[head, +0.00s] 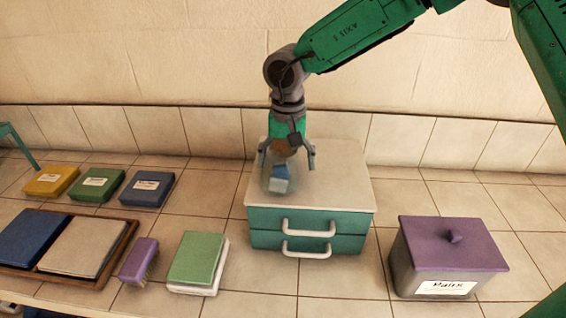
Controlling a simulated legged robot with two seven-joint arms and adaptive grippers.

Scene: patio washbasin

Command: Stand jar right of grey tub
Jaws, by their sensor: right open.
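A clear glass jar (276,186) with something blue and white inside stands on top of the teal drawer unit, near its left side. A brownish part, seemingly its lid, shows under my right gripper (287,160). The right gripper points down, open, with one finger on each side of the jar's upper part. I cannot tell whether the fingers touch it. The grey tub (404,275) with a purple lid (440,252) and a "Pairs" label stands on the tiled counter at the right. My left gripper is not in view.
The drawer unit (350,188) has white handles. Left of it lie a green-and-white block (197,258), a purple brush (139,258), a brown tray (122,240) and yellow (51,181), green (97,184) and blue (146,189) boxes. Tiles right of the tub (522,245) look clear.

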